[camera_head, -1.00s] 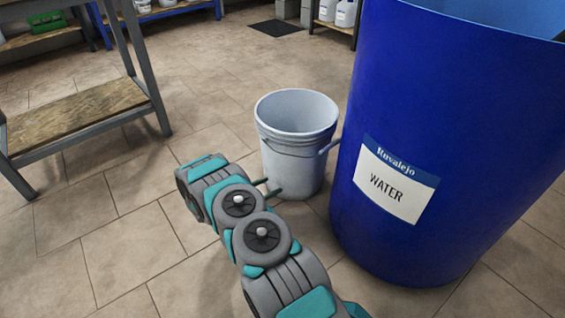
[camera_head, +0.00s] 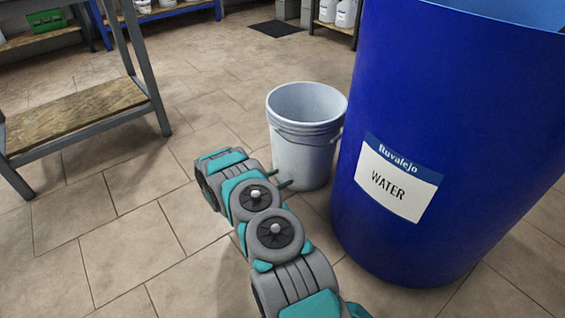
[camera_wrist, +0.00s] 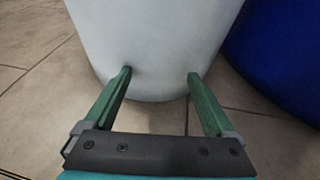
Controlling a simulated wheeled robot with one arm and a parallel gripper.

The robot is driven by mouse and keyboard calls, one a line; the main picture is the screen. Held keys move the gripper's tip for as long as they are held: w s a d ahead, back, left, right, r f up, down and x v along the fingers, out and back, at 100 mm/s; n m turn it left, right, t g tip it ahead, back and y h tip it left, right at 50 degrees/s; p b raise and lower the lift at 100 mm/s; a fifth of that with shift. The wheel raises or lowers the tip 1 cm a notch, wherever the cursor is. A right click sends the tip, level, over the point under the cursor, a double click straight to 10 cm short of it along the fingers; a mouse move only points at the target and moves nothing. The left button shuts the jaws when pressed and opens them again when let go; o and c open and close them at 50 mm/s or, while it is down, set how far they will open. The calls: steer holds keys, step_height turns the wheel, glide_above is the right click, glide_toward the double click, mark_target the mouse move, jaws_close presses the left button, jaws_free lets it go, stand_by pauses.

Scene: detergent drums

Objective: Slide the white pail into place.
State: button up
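The white pail (camera_head: 303,150) stands upright and open-topped on the tiled floor, just left of the blue drum labelled WATER (camera_head: 460,110). In the head view its right side overlaps the drum's edge, so I cannot tell whether they touch. It fills the upper middle of the wrist view (camera_wrist: 155,45). My gripper (camera_head: 282,178) is low at the pail's near side. In the wrist view its two green fingers (camera_wrist: 160,76) are spread apart, with tips at the pail's lower wall and nothing between them. The blue drum also shows at right in the wrist view (camera_wrist: 285,55).
A metal-framed bench with a wooden shelf (camera_head: 75,118) stands at the left. Shelving with white containers (camera_head: 338,15) and a dark floor mat (camera_head: 276,29) are at the back. The floor between bench and pail is clear.

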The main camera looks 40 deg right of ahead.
mark_target(286, 174)
steer(key=shift+w+d+b, duration=0.1)
steer(key=shift+d+b, duration=0.2)
steer(key=shift+d, duration=1.2)
steer(key=shift+w+d, duration=0.15)
steer(key=shift+d, duration=2.1)
steer(key=shift+w+d, duration=0.15)
steer(key=shift+d, duration=2.05)
steer(key=v, duration=0.3)
steer(key=p+v, duration=0.1)
steer(key=v, duration=0.2)
steer(key=shift+w+d+r, duration=0.1)
steer(key=shift+w+r, duration=0.05)
steer(key=shift+r, duration=0.25)
steer(key=shift+v, duration=0.8)
